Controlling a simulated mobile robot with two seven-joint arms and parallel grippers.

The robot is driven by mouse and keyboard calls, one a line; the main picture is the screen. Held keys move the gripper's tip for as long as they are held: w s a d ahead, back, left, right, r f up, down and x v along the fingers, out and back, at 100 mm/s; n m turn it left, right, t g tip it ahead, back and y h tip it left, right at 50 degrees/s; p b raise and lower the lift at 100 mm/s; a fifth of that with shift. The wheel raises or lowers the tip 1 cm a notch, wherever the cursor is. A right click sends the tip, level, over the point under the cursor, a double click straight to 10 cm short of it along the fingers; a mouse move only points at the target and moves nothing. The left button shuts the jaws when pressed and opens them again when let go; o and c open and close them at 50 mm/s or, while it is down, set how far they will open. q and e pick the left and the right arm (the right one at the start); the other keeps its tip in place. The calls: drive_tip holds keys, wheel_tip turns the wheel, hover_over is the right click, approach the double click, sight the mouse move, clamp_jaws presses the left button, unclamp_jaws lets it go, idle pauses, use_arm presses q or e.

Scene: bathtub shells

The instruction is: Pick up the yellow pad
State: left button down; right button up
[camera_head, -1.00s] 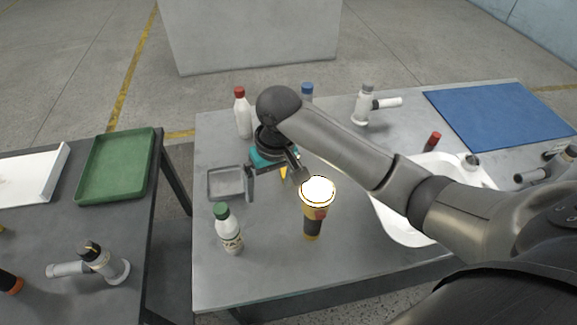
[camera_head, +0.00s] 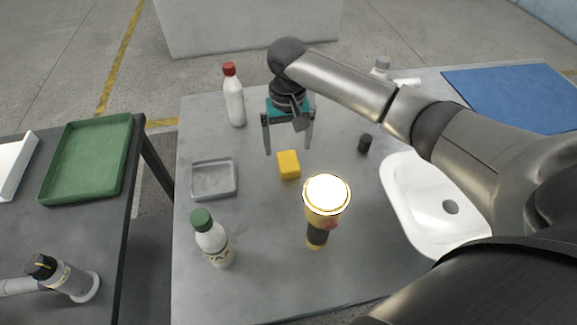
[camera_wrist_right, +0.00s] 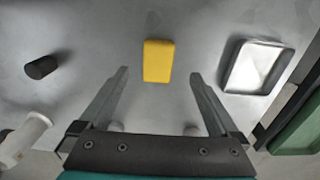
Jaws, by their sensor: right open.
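The yellow pad (camera_head: 288,165) is a small block lying on the grey table (camera_head: 262,255). In the right wrist view the pad (camera_wrist_right: 158,61) lies beyond and between the fingertips, fully visible. My right gripper (camera_head: 288,150) is open and empty, above the table just behind the pad, with its fingers pointing down. The fingers also show in the right wrist view (camera_wrist_right: 159,75), spread wide and apart from the pad. My left gripper is not in view.
A grey tray (camera_head: 214,179) sits left of the pad. A yellow-black tool with a white top (camera_head: 326,195) stands in front. A green-capped bottle (camera_head: 212,240), red-capped bottle (camera_head: 234,97), black cylinder (camera_head: 365,143) and white basin (camera_head: 425,215) are around it.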

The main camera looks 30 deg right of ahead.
sight(289, 160)
drive_tip(key=shift+f, duration=0.65)
drive_tip(key=f, duration=0.1)
drive_tip(key=f+b, duration=0.1)
drive_tip(key=f, duration=0.1)
drive_tip(key=f+b, duration=0.1)
drive_tip(key=f, duration=0.1)
drive_tip(key=shift+w+d, duration=0.25)
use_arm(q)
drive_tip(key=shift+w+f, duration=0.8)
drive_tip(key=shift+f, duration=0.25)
use_arm(e)
drive_tip(key=c, duration=1.4)
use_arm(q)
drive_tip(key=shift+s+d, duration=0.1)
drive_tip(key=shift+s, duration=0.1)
use_arm(e)
drive_tip(key=shift+c, duration=0.2)
drive_tip(key=shift+r, duration=0.1)
